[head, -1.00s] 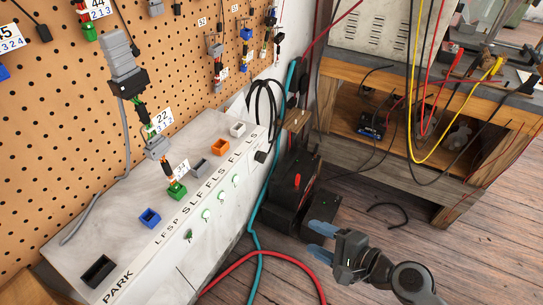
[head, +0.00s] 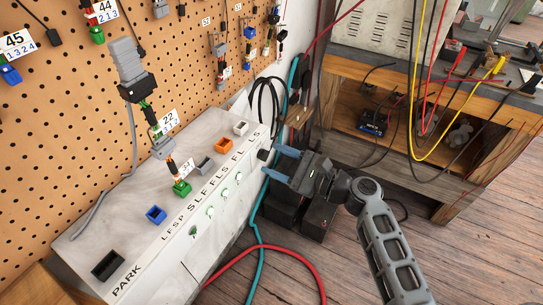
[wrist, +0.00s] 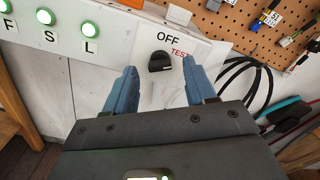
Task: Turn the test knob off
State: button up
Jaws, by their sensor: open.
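The test knob (wrist: 160,62) is a black rotary knob on the white front face of the test box, with "OFF" printed above it and a red "TEST" label to its upper right. In the head view the knob (head: 263,155) shows at the right end of the box, just left of my fingertips. My gripper (head: 276,161) is open and empty. In the wrist view its blue fingers (wrist: 158,78) are on either side of the knob, the left one near and the right one a little apart; I cannot tell whether either touches it.
The white test box (head: 150,265) has coloured sockets and several lit green lamps (wrist: 90,27). A pegboard (head: 60,110) with connectors stands behind. Black cables (wrist: 243,80) hang beside the box. Teal and red hoses (head: 275,252) lie on the floor. A wooden bench (head: 455,150) stands right.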

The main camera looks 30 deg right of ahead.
jog(key=shift+x, duration=0.95)
jog(key=shift+c, duration=0.2)
grip_shut()
